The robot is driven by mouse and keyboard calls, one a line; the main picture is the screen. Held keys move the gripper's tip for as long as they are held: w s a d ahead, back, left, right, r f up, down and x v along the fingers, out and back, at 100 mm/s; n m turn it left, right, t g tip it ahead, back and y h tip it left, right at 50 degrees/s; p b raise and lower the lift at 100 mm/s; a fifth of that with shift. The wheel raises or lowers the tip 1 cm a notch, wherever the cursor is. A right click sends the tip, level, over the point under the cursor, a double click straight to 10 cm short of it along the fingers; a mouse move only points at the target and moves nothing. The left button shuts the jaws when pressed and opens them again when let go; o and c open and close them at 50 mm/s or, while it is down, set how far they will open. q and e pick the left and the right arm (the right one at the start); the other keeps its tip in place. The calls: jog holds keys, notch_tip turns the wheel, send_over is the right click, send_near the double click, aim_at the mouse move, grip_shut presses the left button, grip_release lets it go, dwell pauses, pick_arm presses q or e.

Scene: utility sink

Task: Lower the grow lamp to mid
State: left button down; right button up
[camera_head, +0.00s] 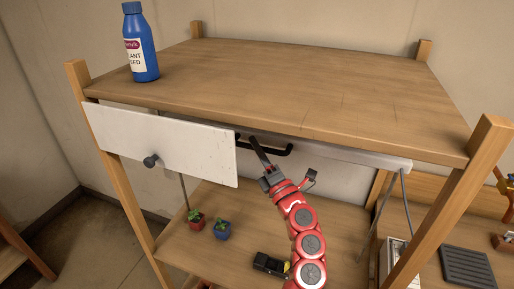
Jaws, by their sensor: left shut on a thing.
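The grow lamp (360,157) is a long pale grey bar under the front edge of the rack's top shelf, with a black handle (284,151) on its front. My left gripper (261,155), on a red arm rising from below, is at the handle and shut on it. The fingers overlap the handle, so the exact grip is partly hidden. The lamp's left part is hidden behind a white panel (200,148) with a dark knob (151,160). My right gripper is not in view.
A blue plant feed bottle (142,50) stands on the wooden top shelf (300,85). On the lower shelf are a red pot (195,223) and a blue pot (223,231) with seedlings, plus a small black and yellow object (269,264). A cable (406,205) hangs at right.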

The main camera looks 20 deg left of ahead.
pick_arm(q)
notch_tip(320, 180, down, 10)
jog(key=b, duration=0.9)
jog(key=c, duration=1.1)
grip_release()
jog(key=shift+f, duration=0.1)
